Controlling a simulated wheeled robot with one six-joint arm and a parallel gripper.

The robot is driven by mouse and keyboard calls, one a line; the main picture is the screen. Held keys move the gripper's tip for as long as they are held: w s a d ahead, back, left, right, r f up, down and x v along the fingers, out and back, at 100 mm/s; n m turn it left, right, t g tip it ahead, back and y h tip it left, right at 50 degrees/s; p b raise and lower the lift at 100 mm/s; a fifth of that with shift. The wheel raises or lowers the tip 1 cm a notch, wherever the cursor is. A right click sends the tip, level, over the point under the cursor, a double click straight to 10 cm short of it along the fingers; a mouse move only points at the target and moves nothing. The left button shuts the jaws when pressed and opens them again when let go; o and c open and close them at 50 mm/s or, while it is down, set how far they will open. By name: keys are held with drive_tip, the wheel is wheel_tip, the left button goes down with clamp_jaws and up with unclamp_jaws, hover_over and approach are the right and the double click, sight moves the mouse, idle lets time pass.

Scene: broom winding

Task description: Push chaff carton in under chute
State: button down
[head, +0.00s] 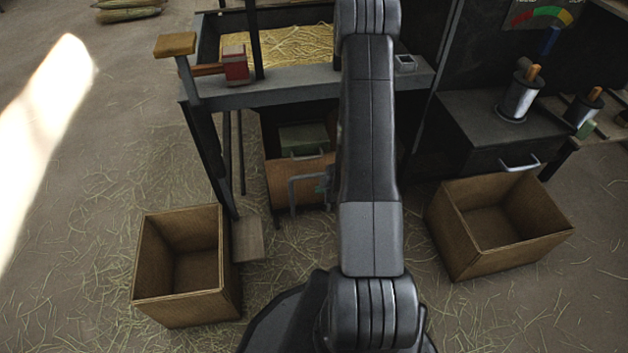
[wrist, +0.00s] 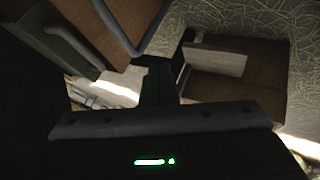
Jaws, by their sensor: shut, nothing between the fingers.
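Two open, empty brown cartons stand on the floor in the head view: a left carton (head: 187,307) in front of the bench's left leg, and a right carton (head: 520,255) below a dark cabinet. I cannot tell by marking which is the chaff carton. Under the bench is a brown panelled opening (head: 290,180) with a green box (head: 303,138) inside; I cannot tell whether the chute is there. My gripper (wrist: 160,82) is shut and empty in the wrist view, beside a pale board and an open carton (wrist: 235,98). My arm hides it in the head view.
A pale foot board (head: 248,240) lies beside the left carton. A grey bar handle (head: 292,190) stands out under the bench (head: 275,88). Spools (head: 518,98) stand on the cabinet (head: 475,120). Straw-strewn floor is open at left.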

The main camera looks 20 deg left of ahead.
drive_tip(key=w+a+f+b, duration=0.3)
drive_tip(key=w+a+f, duration=0.2)
drive_tip(key=a+f, duration=0.1)
drive_tip(key=shift+w+a+f, duration=0.15)
drive_tip(key=shift+a, duration=0.7)
drive_tip(key=w+a, duration=0.1)
drive_tip(key=w, duration=0.1)
drive_tip(key=w+a, duration=0.1)
drive_tip(key=shift+w+a+p, duration=0.15)
drive_tip(key=shift+w+p, duration=0.25)
drive_tip(key=shift+w+a, duration=0.2)
drive_tip(key=shift+w, duration=0.15)
